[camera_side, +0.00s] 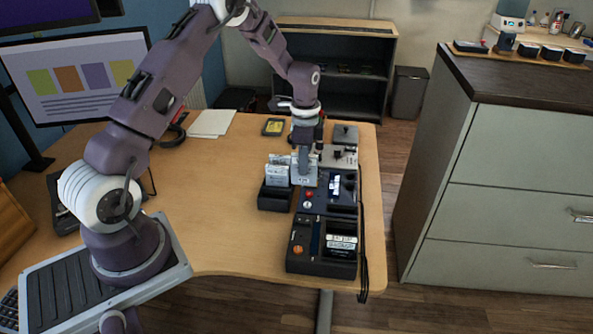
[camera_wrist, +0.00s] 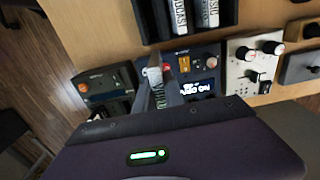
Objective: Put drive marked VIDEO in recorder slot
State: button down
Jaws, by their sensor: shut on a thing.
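My gripper (camera_side: 304,152) is shut on a light grey drive (camera_side: 304,172), held upright above the left part of a black recorder (camera_side: 345,205). In the wrist view the held drive (camera_wrist: 153,74) shows nearly edge-on, over the recorder (camera_wrist: 210,62), whose lit screen (camera_wrist: 197,88) seems to read NO DRIVE. The recorder's slot is hidden behind the drive and fingers, so I cannot tell whether the drive's lower edge touches it. A black rack (camera_side: 273,203) just left of the recorder holds other upright grey drives (camera_side: 277,170).
Grey control boxes (camera_side: 338,157) stand behind the recorder. A cable hangs along the table's right edge. The wooden table (camera_side: 215,215) is clear left of the rack.

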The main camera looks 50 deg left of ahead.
jog(key=w+d+f, duration=0.2)
jog(key=w+d, duration=0.3)
jog(key=d, duration=0.5)
jog(key=shift+w+d+f, duration=0.1)
jog(key=shift+w+f, duration=0.05)
jog(key=shift+f, duration=1.25)
jog(key=shift+w+f, duration=0.1)
jog(key=shift+f, duration=1.3)
jog(key=shift+f, duration=0.6)
jog(key=c, duration=1.7)
grip_release()
jog(key=shift+r, duration=5.5)
